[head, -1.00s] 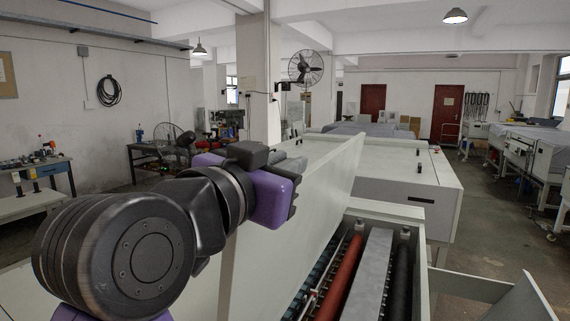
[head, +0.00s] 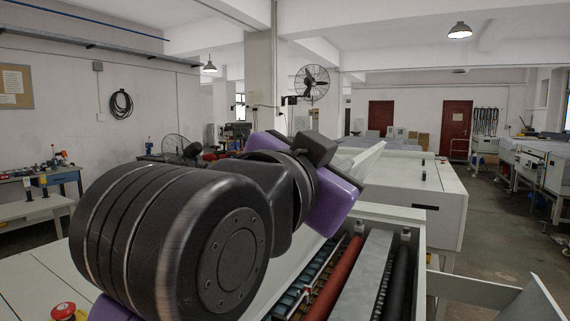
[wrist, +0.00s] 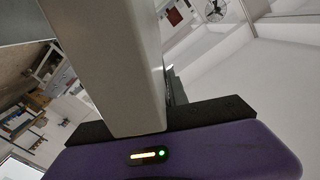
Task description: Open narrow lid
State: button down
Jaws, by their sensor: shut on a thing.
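The narrow lid (head: 368,158) is a pale grey panel raised over the open bay of the plate processor (head: 415,235). In the head view only a strip of it shows; my arm hides the rest. In the wrist view the lid (wrist: 105,65) is a large grey slab crossing between the black fingers. My gripper (wrist: 166,118) is shut on the lid's edge. In the head view my gripper (head: 318,150) is at the lid, its fingertips hidden. The open bay shows a red roller (head: 337,275), a metal bar (head: 366,275) and a black roller (head: 396,275).
A wider flat-topped machine section (head: 415,180) stands behind the bay. A red button (head: 63,311) is at the lower left. A pale panel (head: 510,300) juts out at the lower right. The floor (head: 490,220) on the right is clear.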

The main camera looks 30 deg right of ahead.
jog(key=c, duration=1.3)
grip_release()
jog(key=b+v, duration=0.1)
jog(key=v, duration=0.5)
jog(key=shift+s+a, duration=0.1)
jog(key=shift+a, duration=0.05)
jog(key=shift+b+v, duration=0.35)
jog(key=shift+v, duration=0.45)
jog(key=shift+a, duration=0.1)
jog(key=shift+b+v, duration=0.45)
jog(key=shift+v, duration=4)
